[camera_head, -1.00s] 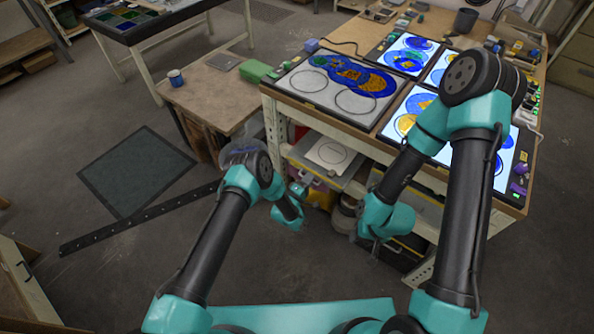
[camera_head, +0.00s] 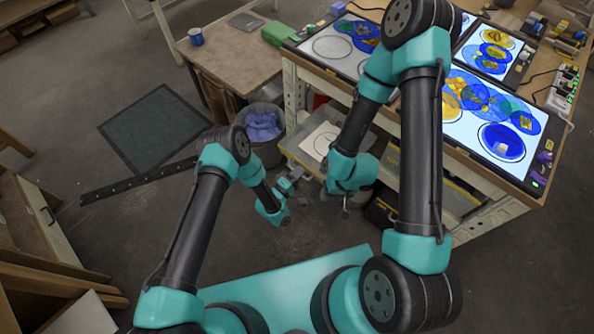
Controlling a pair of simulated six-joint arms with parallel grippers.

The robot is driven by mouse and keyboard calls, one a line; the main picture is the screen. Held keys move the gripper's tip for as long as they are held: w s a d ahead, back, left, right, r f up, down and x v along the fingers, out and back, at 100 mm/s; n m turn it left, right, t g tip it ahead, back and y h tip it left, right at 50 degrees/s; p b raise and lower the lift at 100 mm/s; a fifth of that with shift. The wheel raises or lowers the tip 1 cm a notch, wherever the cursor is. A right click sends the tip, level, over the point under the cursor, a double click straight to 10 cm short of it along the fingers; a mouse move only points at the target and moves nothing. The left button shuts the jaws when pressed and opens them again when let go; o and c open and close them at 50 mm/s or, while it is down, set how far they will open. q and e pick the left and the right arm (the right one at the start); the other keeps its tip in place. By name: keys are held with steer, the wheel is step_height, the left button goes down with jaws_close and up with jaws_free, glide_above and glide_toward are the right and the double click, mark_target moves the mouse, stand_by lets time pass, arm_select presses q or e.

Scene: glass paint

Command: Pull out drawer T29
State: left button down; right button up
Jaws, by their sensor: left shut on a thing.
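A shallow pale drawer (camera_head: 298,152) sticks out from under the near side of the light-table bench, with a white sheet (camera_head: 319,141) marked with a circle lying in it. I cannot read a T29 label on it. My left gripper (camera_head: 289,182) is at the drawer's front edge and shut on it; the exact hold is small and partly hidden by my wrist. My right gripper (camera_head: 345,208) hangs to the right of the left one, in front of the bench, pointing down. Its fingers are too small to tell open from shut. My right arm hides part of the drawer's right side.
A bin with blue cloth (camera_head: 262,124) stands left of the drawer. Lower shelves with a dark case (camera_head: 382,212) are under the bench. Lit glass panels (camera_head: 484,119) lie on top. The floor left, around the dark mat (camera_head: 155,128), is mostly clear.

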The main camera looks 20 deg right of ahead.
arm_select(q)
steer(key=c, duration=1.2)
jaws_free()
steer(key=v, duration=1.7)
steer(key=shift+s+a+f, duration=0.1)
